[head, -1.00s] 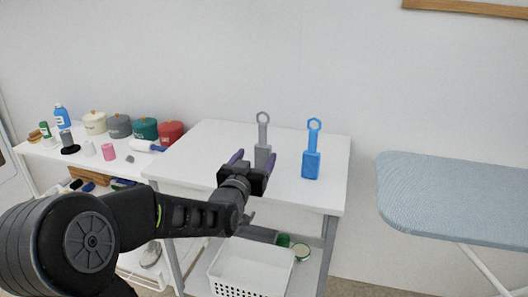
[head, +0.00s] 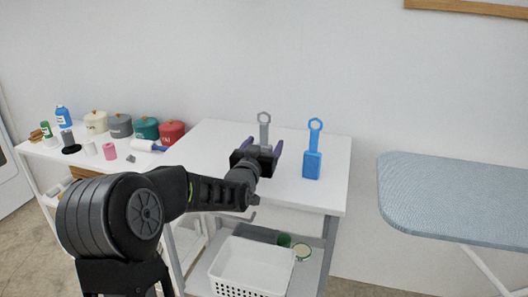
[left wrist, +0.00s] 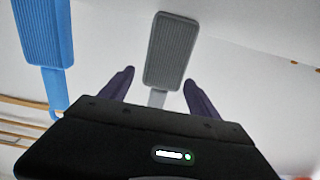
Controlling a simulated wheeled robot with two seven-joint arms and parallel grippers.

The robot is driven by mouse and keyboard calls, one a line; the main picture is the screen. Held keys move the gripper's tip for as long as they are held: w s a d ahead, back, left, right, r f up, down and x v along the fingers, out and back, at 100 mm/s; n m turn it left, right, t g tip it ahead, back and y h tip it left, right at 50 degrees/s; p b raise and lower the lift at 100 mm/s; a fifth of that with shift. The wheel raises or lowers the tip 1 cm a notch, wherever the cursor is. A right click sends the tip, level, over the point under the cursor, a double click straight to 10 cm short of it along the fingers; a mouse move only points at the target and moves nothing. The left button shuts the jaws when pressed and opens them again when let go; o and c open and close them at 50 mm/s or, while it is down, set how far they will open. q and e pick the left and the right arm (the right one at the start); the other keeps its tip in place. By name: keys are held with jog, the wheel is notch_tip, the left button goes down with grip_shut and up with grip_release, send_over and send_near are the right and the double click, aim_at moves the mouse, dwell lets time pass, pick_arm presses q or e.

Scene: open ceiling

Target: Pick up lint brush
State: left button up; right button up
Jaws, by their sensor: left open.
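A grey lint brush (head: 264,132) stands upright on the white table (head: 211,150), its ring handle on top. My left gripper (head: 263,147) is open in front of it and hides its lower part in the head view. In the left wrist view the grey brush (left wrist: 171,52) appears between the two purple fingers (left wrist: 158,88), with a gap on each side. A blue lint brush (head: 312,158) stands to its right in the head view and at the left edge of the left wrist view (left wrist: 45,45). My right gripper is out of view.
A lower shelf unit at the left holds several canisters (head: 146,128), bottles and a white roller (head: 145,145). A white basket (head: 250,266) sits under the table. An ironing board (head: 450,195) stands at the right. A wall is behind the table.

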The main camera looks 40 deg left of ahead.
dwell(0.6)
pick_arm(q)
jog(key=c, duration=1.5)
